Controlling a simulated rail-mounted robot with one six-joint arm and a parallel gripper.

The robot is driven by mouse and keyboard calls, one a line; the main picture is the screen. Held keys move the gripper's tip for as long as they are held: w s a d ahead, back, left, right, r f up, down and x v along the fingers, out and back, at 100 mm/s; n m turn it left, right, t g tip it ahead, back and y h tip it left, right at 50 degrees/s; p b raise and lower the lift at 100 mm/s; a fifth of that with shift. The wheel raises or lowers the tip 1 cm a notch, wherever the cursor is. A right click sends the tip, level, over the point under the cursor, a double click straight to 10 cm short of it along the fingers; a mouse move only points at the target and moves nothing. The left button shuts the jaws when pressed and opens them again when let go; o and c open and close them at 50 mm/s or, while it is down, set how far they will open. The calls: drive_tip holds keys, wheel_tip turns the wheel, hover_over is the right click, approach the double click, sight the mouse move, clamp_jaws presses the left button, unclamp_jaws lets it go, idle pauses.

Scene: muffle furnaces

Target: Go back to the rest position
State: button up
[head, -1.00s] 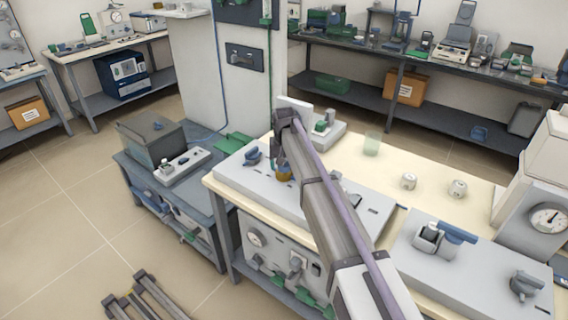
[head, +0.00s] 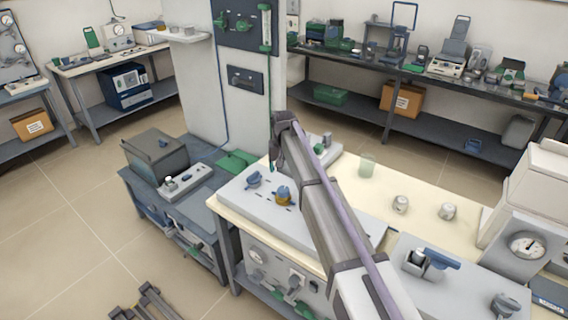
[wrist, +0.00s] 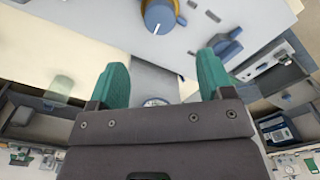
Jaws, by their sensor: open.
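My gripper (wrist: 161,80) is open in the wrist view, with its two teal fingers apart and nothing between them. In the head view my gripper (head: 272,160) hangs at the end of my arm above the far part of the grey panel (head: 320,218), its fingers mostly hidden. An ochre-ringed knob (head: 283,196) and a blue knob (head: 254,180) sit on that panel, clear of the gripper. In the wrist view the ochre-ringed knob (wrist: 160,16) has a blue face with a white mark, beyond the fingers; the blue knob (wrist: 228,46) is right of them.
The cream bench (head: 345,185) carries two small pale cups (head: 401,203), a translucent green beaker (head: 367,165) and a gauge unit (head: 525,245) at right. A white pillar (head: 205,95) stands behind. Open floor (head: 60,235) lies at left.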

drive_tip(key=s+d, duration=0.7)
drive_tip(key=s, duration=0.4)
drive_tip(key=s+d+m, duration=0.1)
drive_tip(key=s+d, duration=0.7)
drive_tip(key=s, duration=0.4)
drive_tip(key=s+d, duration=0.8)
drive_tip(key=s, duration=0.3)
drive_tip(key=shift+s+m, duration=0.2)
drive_tip(key=shift+m, duration=0.1)
